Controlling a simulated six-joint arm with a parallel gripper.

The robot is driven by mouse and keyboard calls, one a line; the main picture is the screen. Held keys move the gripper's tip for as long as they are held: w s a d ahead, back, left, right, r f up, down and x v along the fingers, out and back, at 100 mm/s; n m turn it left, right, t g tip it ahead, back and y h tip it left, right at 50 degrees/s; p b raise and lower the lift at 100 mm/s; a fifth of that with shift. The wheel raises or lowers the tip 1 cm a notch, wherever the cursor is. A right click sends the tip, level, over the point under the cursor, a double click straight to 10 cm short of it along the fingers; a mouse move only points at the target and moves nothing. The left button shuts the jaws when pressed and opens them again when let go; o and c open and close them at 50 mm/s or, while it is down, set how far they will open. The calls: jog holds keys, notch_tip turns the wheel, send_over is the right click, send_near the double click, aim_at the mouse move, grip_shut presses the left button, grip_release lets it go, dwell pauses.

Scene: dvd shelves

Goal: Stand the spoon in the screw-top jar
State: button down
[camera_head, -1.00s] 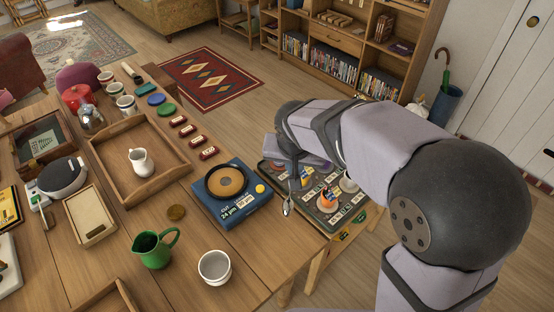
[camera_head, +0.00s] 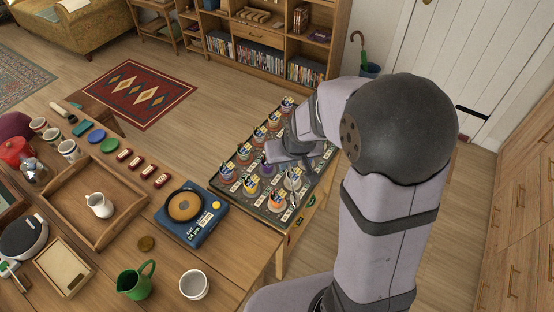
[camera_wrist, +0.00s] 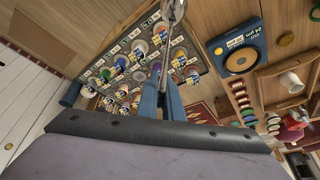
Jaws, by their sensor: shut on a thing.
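My gripper (camera_head: 300,168) hangs over the dark tray (camera_head: 228,187) of small labelled pots. It is shut on the metal spoon (camera_head: 295,184), which points down among the front pots. In the wrist view the spoon (camera_wrist: 173,12) reaches away past my blue-grey fingers (camera_wrist: 165,80). My arm and gripper cover part of the tray. Several pots, such as an orange one (camera_head: 251,188), carry blue-and-yellow labels. I cannot tell which container is the screw-top jar, or whether the spoon touches a pot.
A blue box with a round orange top (camera_head: 186,207) stands left of the tray. A wooden tray (camera_head: 72,205) holds a white jug (camera_head: 100,205). A green jug (camera_head: 136,282) and a white cup (camera_head: 194,284) stand at the front.

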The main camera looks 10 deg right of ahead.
jog(key=w+a+f+n+t+y+b, duration=0.1)
jog(key=w+a+f+n+y+b, duration=0.15)
jog(key=a, duration=0.75)
jog(key=w+a+f+n+t+y+b, duration=0.1)
jog(key=a+n+b, duration=0.15)
jog(key=a, duration=0.75)
jog(key=s+a+f+n+y+b, duration=0.1)
jog(key=s+a+n+y+b, duration=0.2)
jog(key=a, duration=0.7)
jog(key=s+a+n+y, duration=0.15)
jog(key=s+a, duration=0.35)
jog(key=a, duration=0.6)
jog(key=s+a+f+n+g+y+b, duration=0.15)
jog(key=s+a+n+y+b, duration=0.3)
jog(key=s+a, duration=1.1)
jog(key=s+a+n+g+y+b, duration=0.1)
jog(key=s+a+n+g, duration=0.1)
jog(key=s, duration=0.8)
jog(key=s+a+n+g+y, duration=0.2)
jog(key=s+a+g, duration=0.1)
jog(key=s, duration=0.8)
jog(key=shift+r+n+g+b, duration=0.15)
jog(key=shift+n+g+b, duration=0.2)
jog(key=shift+g, duration=0.1)
jog(key=shift+a, duration=0.1)
notch_tip(320, 180, down, 13)
jog(key=b, duration=1)
